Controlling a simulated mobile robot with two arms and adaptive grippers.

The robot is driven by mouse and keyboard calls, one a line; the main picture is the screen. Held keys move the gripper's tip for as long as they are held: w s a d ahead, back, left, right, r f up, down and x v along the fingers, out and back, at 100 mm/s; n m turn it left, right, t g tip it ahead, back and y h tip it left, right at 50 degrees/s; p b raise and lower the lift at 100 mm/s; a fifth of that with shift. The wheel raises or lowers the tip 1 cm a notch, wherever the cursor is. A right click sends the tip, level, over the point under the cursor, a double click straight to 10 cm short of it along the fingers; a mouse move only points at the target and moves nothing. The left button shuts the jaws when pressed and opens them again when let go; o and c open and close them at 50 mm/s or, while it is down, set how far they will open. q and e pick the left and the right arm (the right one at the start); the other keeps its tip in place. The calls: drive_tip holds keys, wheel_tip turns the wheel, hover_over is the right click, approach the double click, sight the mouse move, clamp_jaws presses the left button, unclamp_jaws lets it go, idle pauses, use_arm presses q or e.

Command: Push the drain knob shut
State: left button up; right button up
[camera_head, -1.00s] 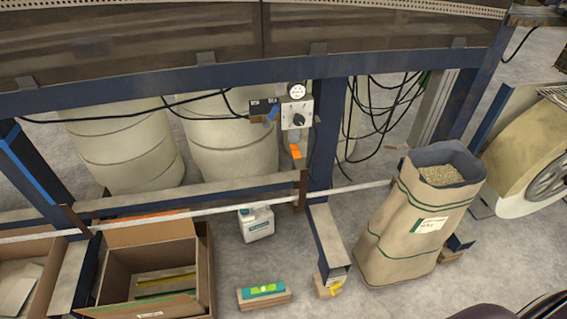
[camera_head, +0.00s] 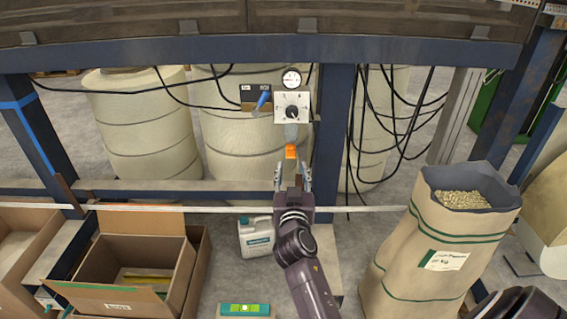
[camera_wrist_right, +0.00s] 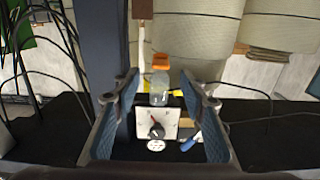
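The orange drain knob (camera_head: 290,151) is at the bottom of a clear bowl (camera_head: 291,134), under a control plate with a black dial (camera_head: 292,111) and a round gauge (camera_head: 291,79). My right gripper (camera_head: 293,166) is open, just below the knob in the head view, with its fingers pointing up at it. In the right wrist view the orange knob (camera_wrist_right: 160,57) and bowl (camera_wrist_right: 159,88) appear upside down between the two spread fingers. I see no contact with the knob. I cannot tell how far the knob is pushed in. My left gripper is not in view.
A blue-handled lever (camera_head: 263,100) is left of the dial. A blue post (camera_head: 333,130) and hanging black cables (camera_head: 395,125) are to the right. Below are a white jug (camera_head: 256,238), an open carton (camera_head: 125,297) and a pellet sack (camera_head: 430,260).

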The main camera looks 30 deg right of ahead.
sight(291, 158)
drive_tip(key=x, duration=0.7)
drive_tip(key=shift+w+f, duration=0.1)
drive_tip(key=shift+w, duration=0.15)
clamp_jaws()
